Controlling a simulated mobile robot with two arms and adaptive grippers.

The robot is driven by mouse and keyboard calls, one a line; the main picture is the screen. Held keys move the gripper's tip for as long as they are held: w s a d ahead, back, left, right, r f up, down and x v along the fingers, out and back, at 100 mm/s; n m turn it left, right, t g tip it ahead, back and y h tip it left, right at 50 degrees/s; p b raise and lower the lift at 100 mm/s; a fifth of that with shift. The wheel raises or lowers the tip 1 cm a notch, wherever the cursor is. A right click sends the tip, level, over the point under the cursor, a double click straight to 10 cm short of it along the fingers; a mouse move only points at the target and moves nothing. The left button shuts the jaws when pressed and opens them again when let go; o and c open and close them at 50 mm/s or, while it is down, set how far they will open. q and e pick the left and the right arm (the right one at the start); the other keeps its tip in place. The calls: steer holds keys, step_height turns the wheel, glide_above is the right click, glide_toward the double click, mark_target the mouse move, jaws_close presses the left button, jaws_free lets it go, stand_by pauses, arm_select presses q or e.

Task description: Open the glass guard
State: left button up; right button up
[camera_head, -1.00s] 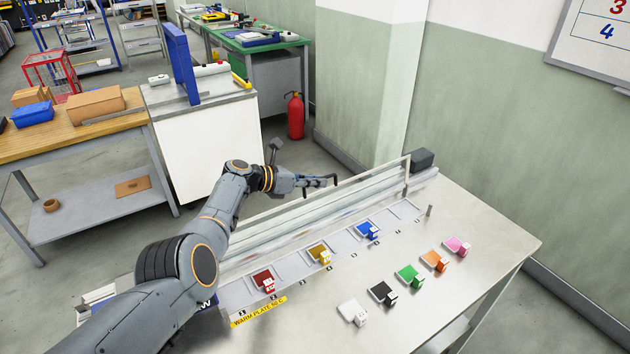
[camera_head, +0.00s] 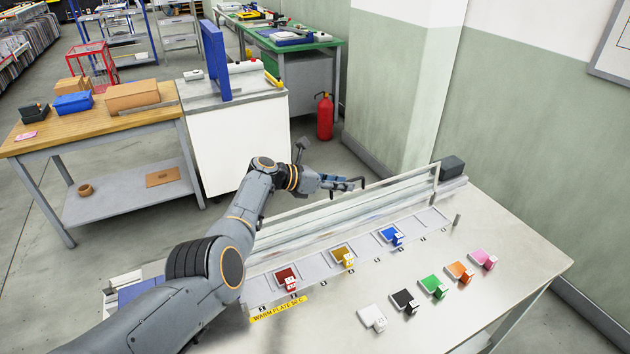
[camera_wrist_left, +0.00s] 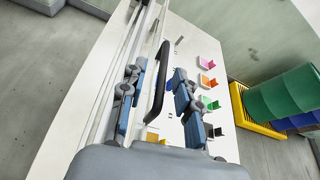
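The glass guard (camera_head: 330,213) is a long clear panel in a pale frame, standing along the back of the warm plate (camera_head: 311,272) and looking closed. A black bar handle (camera_wrist_left: 159,80) is on it in the left wrist view. My left gripper (camera_head: 343,184) is at the guard's top edge in the head view. In the left wrist view its blue-padded fingers (camera_wrist_left: 158,100) are apart, one on each side of the handle, with gaps visible. My right gripper is not in view.
Red (camera_head: 286,278), yellow (camera_head: 343,255) and blue (camera_head: 391,236) pieces sit on the warm plate. Several other coloured pieces, such as green (camera_head: 433,286), lie on the bench (camera_head: 510,250) in front. A dark block (camera_head: 453,167) stands at the guard's far end.

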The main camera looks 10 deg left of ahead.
arm_select(q)
steer(key=v, duration=1.1)
steer(key=shift+s+a+f, duration=0.1)
